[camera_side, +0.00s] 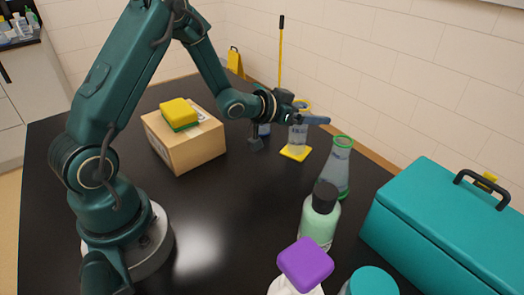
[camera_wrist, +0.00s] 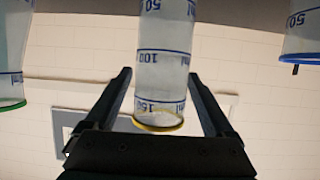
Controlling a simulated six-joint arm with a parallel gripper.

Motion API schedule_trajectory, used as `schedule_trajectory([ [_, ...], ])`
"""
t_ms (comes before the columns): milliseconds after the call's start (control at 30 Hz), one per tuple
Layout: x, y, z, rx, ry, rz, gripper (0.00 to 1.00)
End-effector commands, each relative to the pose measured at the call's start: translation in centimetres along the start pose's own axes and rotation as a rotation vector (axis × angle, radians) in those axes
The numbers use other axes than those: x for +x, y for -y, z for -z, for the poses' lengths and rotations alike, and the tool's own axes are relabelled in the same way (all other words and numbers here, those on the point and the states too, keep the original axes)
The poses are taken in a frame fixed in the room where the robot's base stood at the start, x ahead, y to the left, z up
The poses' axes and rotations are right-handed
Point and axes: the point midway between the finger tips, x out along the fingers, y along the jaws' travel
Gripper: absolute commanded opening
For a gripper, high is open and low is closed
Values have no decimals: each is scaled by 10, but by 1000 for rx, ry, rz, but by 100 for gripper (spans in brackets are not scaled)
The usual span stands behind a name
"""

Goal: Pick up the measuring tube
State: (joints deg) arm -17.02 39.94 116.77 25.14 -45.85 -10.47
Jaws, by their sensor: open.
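The measuring tube (camera_side: 298,135) is clear, with a yellow base and yellow rim, and stands upright on the black table. In the wrist view the measuring tube (camera_wrist: 162,75) shows blue graduation marks and its yellow rim, and appears upside down. My gripper (camera_side: 287,131) is at the tube's upper part in the side view. In the wrist view my gripper (camera_wrist: 159,76) is open, with one finger on each side of the tube and visible gaps. The tube's base is out of the wrist view.
A green-rimmed flask (camera_side: 338,168) stands to the right of the tube, and a blue-marked vessel (camera_side: 264,130) to its left. A cardboard box (camera_side: 185,145) with a yellow-green sponge (camera_side: 179,113) is further left. Bottles and a teal toolbox (camera_side: 450,235) fill the front right.

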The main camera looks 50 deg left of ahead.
Motion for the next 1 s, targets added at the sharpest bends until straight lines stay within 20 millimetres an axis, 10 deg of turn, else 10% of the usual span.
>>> schedule_trajectory([
  [167, 0, 0, 0, 0, 0, 0, 88],
  [400, 0, 0, 0, 0, 0, 0, 0],
  [1000, -6, 0, 16, 2, -5, -1, 0],
])
